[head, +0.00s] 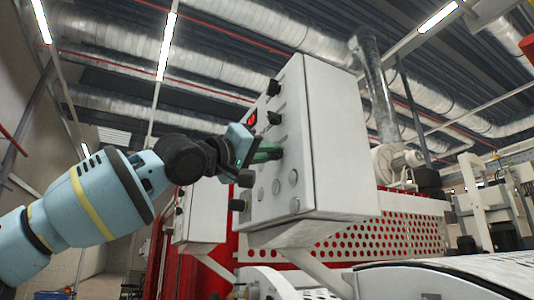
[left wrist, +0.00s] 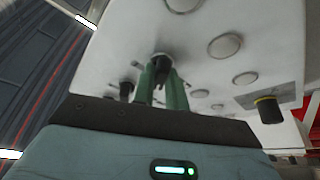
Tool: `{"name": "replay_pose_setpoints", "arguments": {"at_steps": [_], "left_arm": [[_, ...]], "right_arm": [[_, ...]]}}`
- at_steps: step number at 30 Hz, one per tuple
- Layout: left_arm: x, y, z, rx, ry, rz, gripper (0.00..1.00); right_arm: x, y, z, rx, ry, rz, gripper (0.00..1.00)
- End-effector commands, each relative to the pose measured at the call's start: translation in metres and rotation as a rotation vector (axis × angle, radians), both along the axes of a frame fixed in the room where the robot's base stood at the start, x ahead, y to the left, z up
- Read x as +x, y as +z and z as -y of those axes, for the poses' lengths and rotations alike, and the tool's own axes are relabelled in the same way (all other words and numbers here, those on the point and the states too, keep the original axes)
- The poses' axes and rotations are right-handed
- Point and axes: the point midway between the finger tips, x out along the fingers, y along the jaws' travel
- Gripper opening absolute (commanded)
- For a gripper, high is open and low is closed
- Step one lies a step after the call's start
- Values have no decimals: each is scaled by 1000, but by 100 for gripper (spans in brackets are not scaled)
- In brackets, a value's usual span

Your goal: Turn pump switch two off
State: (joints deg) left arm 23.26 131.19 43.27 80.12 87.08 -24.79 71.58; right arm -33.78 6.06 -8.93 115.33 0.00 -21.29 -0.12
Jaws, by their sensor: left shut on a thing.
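The white control box (head: 338,140) stands at the centre of the head view, with black rotary switches, a red-lit element (head: 252,119) and several round grey buttons on its face. My left gripper (head: 274,154) is at the face, its green fingers shut on a black switch knob. In the left wrist view the green fingers (left wrist: 162,84) close around that black knob (left wrist: 160,62), which the fingers partly hide. I cannot read any label that tells which pump switch it is. My right gripper is in neither view.
Another black switch (head: 274,87) sits above the gripper on the face, and a black knob with a yellowish rim (left wrist: 268,108) shows at right in the wrist view. A second white box (head: 200,212) stands behind at left.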

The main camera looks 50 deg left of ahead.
Motion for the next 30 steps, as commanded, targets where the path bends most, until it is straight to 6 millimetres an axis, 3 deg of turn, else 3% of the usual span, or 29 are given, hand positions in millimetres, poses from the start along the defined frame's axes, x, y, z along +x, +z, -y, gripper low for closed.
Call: {"name": "replay_pose_setpoints", "arguments": {"at_steps": [4,5,10,20,30], "left_arm": [[0,0,0,-3,-1,0,0],[0,0,0,-3,-2,0,15],[0,0,0,-2,-1,0,35],[-3,-1,-1,-1,-1,0,35],[-43,-16,-4,-1,-3,2,35]], "right_arm": [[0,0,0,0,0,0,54],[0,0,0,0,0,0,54],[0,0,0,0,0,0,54],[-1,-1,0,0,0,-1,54],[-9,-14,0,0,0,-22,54]]}}
